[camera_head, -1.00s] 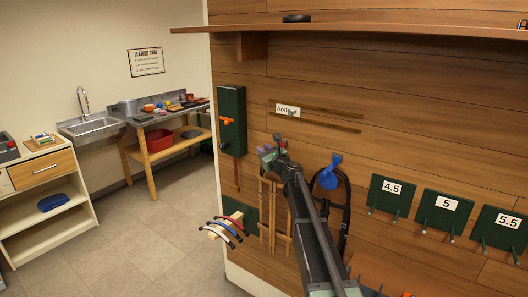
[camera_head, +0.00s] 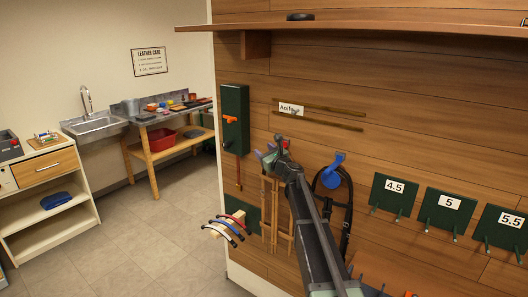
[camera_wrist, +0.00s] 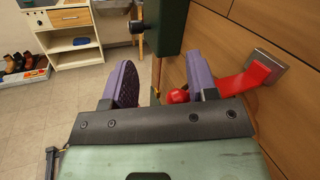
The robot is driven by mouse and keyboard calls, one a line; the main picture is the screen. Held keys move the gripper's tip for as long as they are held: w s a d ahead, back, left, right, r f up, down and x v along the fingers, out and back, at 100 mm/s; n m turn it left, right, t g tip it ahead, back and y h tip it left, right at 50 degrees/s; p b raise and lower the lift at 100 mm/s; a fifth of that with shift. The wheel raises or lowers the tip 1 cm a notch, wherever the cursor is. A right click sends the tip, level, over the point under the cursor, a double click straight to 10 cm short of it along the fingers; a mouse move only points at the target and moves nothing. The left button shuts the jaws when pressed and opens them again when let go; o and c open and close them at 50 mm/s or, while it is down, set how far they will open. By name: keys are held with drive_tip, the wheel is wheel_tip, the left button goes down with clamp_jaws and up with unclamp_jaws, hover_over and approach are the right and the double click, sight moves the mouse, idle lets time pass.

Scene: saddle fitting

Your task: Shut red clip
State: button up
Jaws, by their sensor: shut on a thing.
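The red clip (camera_wrist: 247,80) juts from a grey wall plate (camera_wrist: 268,66) on the right in the wrist view. Its arm passes behind my right finger, and a round red end (camera_wrist: 178,96) shows between my fingers, against the right one. Part of the clip is hidden by the finger.
A green box (camera_head: 235,118) with an orange handle hangs left of my gripper; a green box with a black knob also shows in the wrist view (camera_wrist: 165,30). Hanging straps and a blue hook (camera_head: 331,172) are close by. A shelf (camera_head: 380,30) runs above.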

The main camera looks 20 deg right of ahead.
drive_tip(key=shift+d+f, duration=0.25)
drive_tip(key=shift+d, duration=0.25)
drive_tip(key=r+v, duration=0.1)
drive_tip(key=v, duration=0.9)
drive_tip(key=shift+s+f, duration=0.35)
drive_tip(key=shift+s, duration=0.05)
drive_tip(key=shift+a+r, duration=0.1)
drive_tip(key=shift+a, duration=0.15)
drive_tip(key=s+a+f+n+g+y, duration=0.3)
drive_tip(key=s+a+f+n+g, duration=0.9)
drive_tip(key=n, duration=0.7)
drive_tip(key=s+f+n+g+h, duration=0.3)
drive_tip(key=s+n+h, duration=0.1)
drive_tip(key=s, duration=0.7)
drive_tip(key=s+a+f+n+g+h, duration=0.1)
drive_tip(key=s+f+n+g+h, duration=0.2)
drive_tip(key=s+n, duration=0.3)
drive_tip(key=shift+s+a+f+n+g+h, duration=0.25)
drive_tip(key=shift+s+f+h, duration=0.45)
drive_tip(key=shift+s, duration=2.1)
